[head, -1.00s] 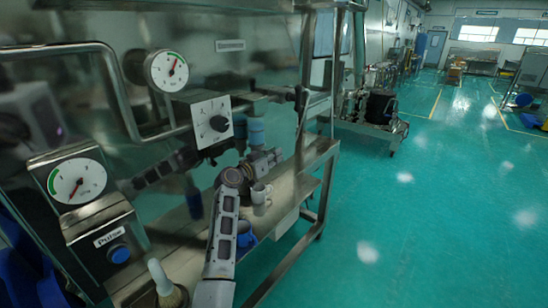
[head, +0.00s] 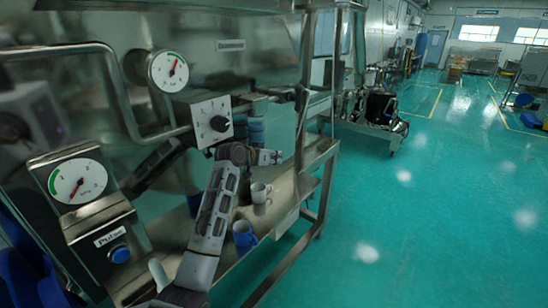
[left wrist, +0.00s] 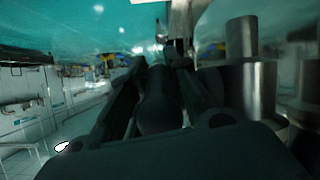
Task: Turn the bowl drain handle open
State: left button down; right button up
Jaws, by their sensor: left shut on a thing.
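My left gripper (head: 270,157) is at the end of the arm, below the dial box and the blue fitting on the machine, above the steel shelf. It is small and dark in the head view. In the left wrist view my left gripper (left wrist: 176,50) has its dark fingers closed in on a thing by the steel fittings. I take this to be the bowl drain handle, but it is dark and mostly hidden by the fingers, so its angle cannot be told. A bright steel part (left wrist: 183,20) lies just beyond the fingertips. My right gripper is not in view.
Steel cylinders (left wrist: 242,70) stand close to the right of the fingers. The dial box (head: 212,120) and gauge (head: 168,71) are nearby. The green floor (head: 400,220) is clear.

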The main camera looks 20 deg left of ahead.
pick_arm(q)
jog(key=shift+f+g+y, duration=0.1)
jog(key=shift+g+y, duration=0.2)
jog(key=shift+g, duration=0.5)
jog(key=shift+f, duration=0.1)
jog(key=c, duration=1.3)
grip_release()
jog(key=shift+t, duration=0.3)
